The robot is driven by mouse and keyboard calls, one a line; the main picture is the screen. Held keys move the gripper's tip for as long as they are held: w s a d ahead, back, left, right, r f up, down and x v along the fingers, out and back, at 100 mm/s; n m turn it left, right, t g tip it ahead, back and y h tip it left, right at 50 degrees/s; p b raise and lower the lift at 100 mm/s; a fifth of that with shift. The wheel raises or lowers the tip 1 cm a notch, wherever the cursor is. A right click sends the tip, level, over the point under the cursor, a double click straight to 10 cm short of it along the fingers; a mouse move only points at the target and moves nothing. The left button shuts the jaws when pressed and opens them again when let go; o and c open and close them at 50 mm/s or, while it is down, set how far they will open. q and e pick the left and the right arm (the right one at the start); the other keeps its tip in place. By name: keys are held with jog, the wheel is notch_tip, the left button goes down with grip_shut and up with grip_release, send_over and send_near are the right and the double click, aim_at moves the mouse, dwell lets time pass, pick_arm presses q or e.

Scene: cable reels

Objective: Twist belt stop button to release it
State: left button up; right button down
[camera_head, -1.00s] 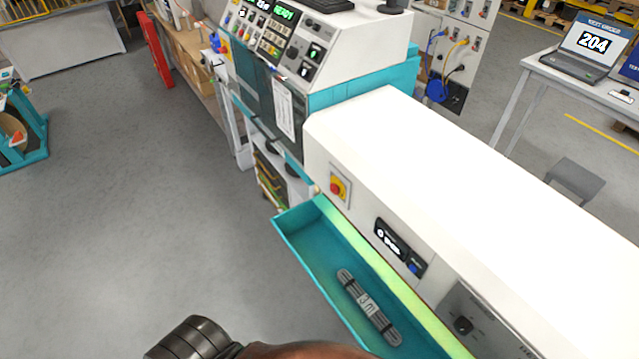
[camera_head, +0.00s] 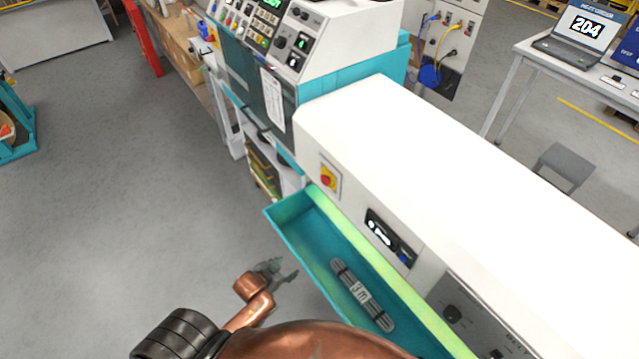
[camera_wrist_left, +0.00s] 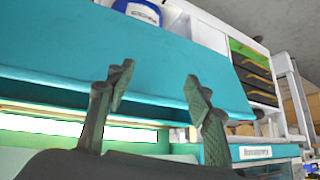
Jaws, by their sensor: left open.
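The belt stop button (camera_head: 327,178) is a red knob on a yellow plate, set in the white machine's side above the far end of the teal tray. It is not clearly visible in the left wrist view. My left gripper (camera_head: 284,274) is left of the tray and below the button in the picture, apart from both. In the left wrist view my left gripper (camera_wrist_left: 158,92) is open, with nothing between its fingers and a teal surface beyond them. My right gripper is not in view.
The teal tray (camera_head: 290,232) juts out from the white machine (camera_head: 420,140) and holds a grey cable bundle (camera_head: 362,294) labelled 3m. A small display panel (camera_head: 388,238) is right of the button. Grey floor (camera_head: 140,200) is clear on the left.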

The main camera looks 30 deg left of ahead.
pick_arm(q)
jog(key=w+d+r+m+t+h, duration=0.1)
jog(key=w+r+t, duration=0.15)
jog(key=r, duration=0.45)
jog(key=w+d+r+m+t, duration=0.1)
jog(key=w+r, duration=0.3)
jog(key=r, duration=0.3)
jog(key=m+t+h, duration=0.3)
jog(key=t+h, duration=0.2)
jog(key=h, duration=0.1)
send_near(325, 180)
jog(key=w+f, duration=0.1)
jog(key=f, duration=0.1)
jog(key=x, duration=0.7)
jog(key=shift+w+r+p, duration=0.15)
jog(key=shift+w+p, duration=0.2)
jog(key=shift+p, duration=0.1)
jog(key=shift+a, duration=0.15)
jog(key=shift+c, duration=0.3)
jog(key=c, duration=1.1)
